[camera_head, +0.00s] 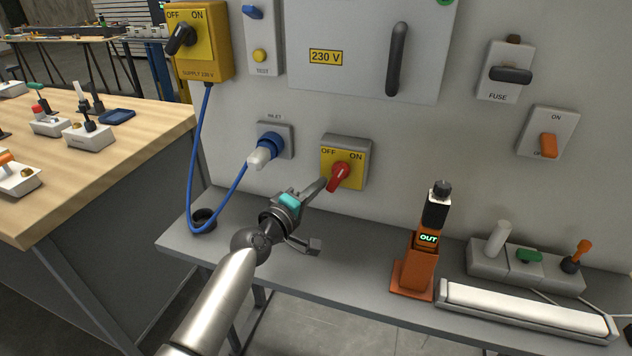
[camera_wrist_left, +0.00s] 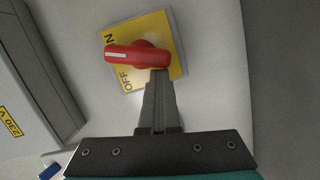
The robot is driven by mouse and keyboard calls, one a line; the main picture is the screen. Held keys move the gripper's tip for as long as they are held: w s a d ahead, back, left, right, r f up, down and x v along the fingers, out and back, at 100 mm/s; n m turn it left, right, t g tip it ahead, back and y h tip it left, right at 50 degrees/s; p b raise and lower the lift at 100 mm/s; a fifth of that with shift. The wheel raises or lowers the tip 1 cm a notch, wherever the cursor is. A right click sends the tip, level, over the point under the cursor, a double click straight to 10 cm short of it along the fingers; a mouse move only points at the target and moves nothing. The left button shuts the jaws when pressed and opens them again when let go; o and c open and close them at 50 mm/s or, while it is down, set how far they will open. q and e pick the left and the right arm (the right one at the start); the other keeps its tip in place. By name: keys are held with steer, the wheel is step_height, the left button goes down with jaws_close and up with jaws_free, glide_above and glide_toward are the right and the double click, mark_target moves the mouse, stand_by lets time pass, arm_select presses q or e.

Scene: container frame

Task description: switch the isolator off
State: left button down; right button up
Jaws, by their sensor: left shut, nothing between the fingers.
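The isolator is a yellow plate box (camera_head: 356,155) on the upright panel, marked OFF at left and ON at right, with a red rotary handle (camera_head: 341,176). In the left wrist view the red handle (camera_wrist_left: 135,54) lies across the yellow plate (camera_wrist_left: 160,28); its white-striped end points to the label side, nearer ON than OFF. My left gripper (camera_head: 324,181) is shut and empty, its tips at the OFF side of the handle. The fingertips (camera_wrist_left: 158,74) are right beside the handle; I cannot tell whether they touch. My right gripper is not in view.
A blue plug (camera_head: 268,145) with a cable sits in the inlet left of the isolator. An orange stand (camera_head: 417,265) with an OUT display stands on the grey shelf (camera_head: 350,252). A yellow supply switch (camera_head: 206,50) is at upper left. The shelf below the isolator is clear.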

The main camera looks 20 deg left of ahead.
arm_select(q)
steer(key=n+b, duration=0.1)
steer(key=d+f+n+b, duration=0.1)
steer(key=n+b, duration=0.1)
steer(key=shift+f+n+t, duration=0.15)
steer(key=shift+n+t, duration=0.15)
steer(key=shift+d+f+n+b, duration=0.1)
steer(key=shift+n+b, duration=0.2)
steer(key=shift+b, duration=0.1)
steer(key=shift+d, duration=0.1)
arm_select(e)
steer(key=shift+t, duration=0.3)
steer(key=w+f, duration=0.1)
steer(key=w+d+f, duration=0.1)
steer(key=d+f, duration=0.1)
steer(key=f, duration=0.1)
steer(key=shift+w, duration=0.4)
arm_select(q)
steer(key=shift+d+f+n+b, duration=0.15)
steer(key=shift+n+b, duration=0.3)
steer(key=shift+n, duration=0.05)
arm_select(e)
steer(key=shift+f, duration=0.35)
arm_select(q)
steer(key=shift+n+t+b, duration=0.3)
steer(key=shift+n, duration=0.1)
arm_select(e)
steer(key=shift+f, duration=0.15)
arm_select(q)
steer(key=shift+s, duration=0.1)
